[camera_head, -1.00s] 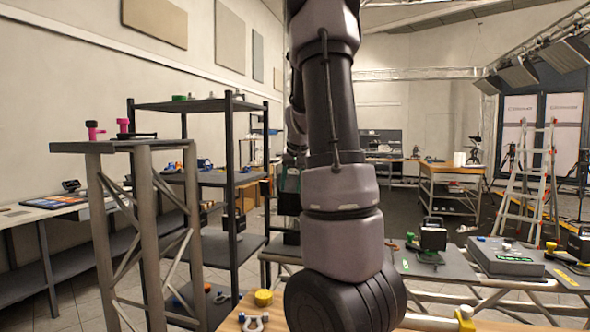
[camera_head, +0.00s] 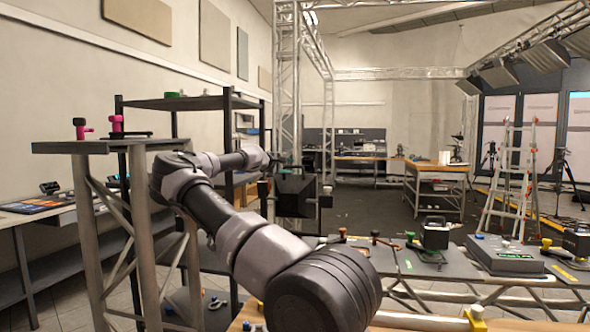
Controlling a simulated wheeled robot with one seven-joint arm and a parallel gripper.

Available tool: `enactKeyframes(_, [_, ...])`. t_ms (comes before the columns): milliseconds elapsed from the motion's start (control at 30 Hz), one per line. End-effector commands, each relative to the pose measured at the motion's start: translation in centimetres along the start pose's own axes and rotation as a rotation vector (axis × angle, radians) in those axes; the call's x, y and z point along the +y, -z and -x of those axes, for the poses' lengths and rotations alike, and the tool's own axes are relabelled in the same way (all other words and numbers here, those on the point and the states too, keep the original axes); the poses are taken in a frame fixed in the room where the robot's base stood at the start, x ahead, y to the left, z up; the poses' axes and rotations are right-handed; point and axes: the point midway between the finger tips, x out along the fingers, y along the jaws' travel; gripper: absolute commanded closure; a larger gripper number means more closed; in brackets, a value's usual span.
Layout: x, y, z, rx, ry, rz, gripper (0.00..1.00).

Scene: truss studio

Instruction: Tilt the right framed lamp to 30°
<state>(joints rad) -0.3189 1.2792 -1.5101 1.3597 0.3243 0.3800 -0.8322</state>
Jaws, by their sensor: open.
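A small black framed lamp (camera_head: 577,243) stands at the right edge of the grey bench, partly cut off by the picture edge. Another black framed lamp (camera_head: 434,236) with a handle on top stands further left on the same bench. Both look upright; their exact tilt cannot be read from here. My gripper (camera_head: 324,195) is at the end of my bent arm, in the air left of both lamps and apart from them. It is open and looks empty, though its fingers are small and dark.
The grey bench (camera_head: 465,287) also carries a grey control box (camera_head: 505,257) and several coloured knobs and levers. A truss stand (camera_head: 85,147) with pink knobs and a black shelf (camera_head: 190,103) are at left. A ladder (camera_head: 515,180) stands behind the bench.

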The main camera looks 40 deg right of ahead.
Motion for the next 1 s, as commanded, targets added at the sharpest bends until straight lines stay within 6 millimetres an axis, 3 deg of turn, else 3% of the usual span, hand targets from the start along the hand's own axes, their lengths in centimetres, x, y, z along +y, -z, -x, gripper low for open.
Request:
enactKeyframes(167, [0.1, 1.5, -0.1, 0.015, -0.040, 0.053, 0.52])
enactKeyframes(700, [0.5, 1.6, -8.9, 0.015, -0.039, 0.052, 0.52])
enactKeyframes(1000, [0.5, 1.7, -10.4, 0.016, -0.037, 0.050, 0.52])
